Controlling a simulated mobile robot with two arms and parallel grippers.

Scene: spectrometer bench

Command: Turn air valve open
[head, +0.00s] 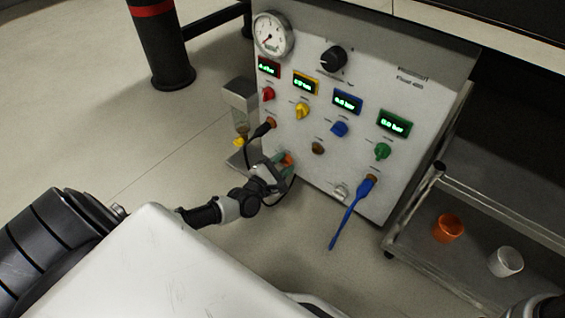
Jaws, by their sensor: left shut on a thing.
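The pale gas panel (415,110) stands in the middle of the head view, tilted in the picture. My left gripper (285,166) reaches its lower left part and is shut on a small valve (288,158), of which an orange-red bit shows. The jaws hide most of that valve, so its angle cannot be told. Red (268,94), yellow (302,111), blue (339,129) and green (382,151) knobs sit below matching displays. A silver fitting (341,191) is low on the panel, right of the gripper.
A dark cable plugs in just above my left gripper. A round gauge (272,34) and black dial (333,59) are higher. A cart (470,187) at right holds orange (448,228) and white (506,262) cups.

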